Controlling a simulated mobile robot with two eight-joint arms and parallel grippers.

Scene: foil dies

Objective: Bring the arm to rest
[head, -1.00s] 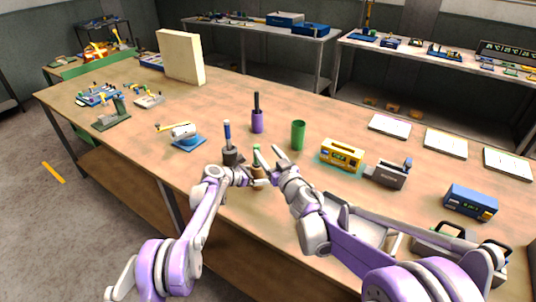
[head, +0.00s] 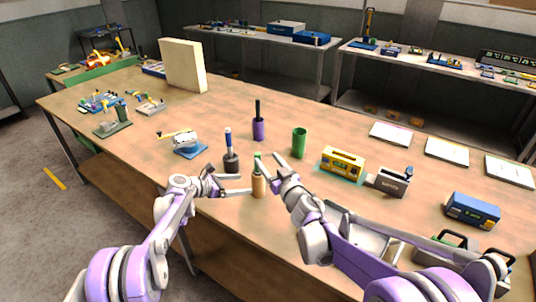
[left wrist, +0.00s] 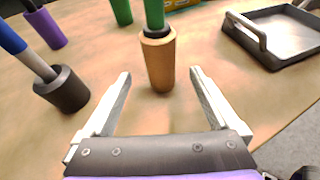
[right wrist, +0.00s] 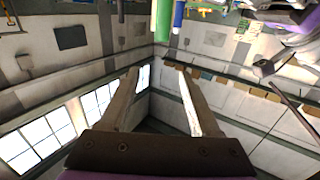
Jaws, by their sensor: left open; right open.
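An orange-brown cylinder (head: 258,186) with a green-topped piece standing in it is upright near the table's front edge. It also shows in the left wrist view (left wrist: 158,62), just beyond the fingertips. My left gripper (head: 246,184) is open and empty, immediately left of that cylinder, its fingers pointing at it. In the left wrist view my left gripper (left wrist: 161,74) has its fingers spread wide. My right gripper (head: 268,157) is above and beside the cylinder. In the right wrist view it (right wrist: 158,69) is open with nothing between its fingers.
A dark holder with a blue rod (head: 231,160) stands close behind my left gripper. A purple holder (head: 258,128), a green cylinder (head: 299,142) and a yellow device (head: 342,161) stand farther back. A grey tray (left wrist: 285,35) lies right of the brown cylinder.

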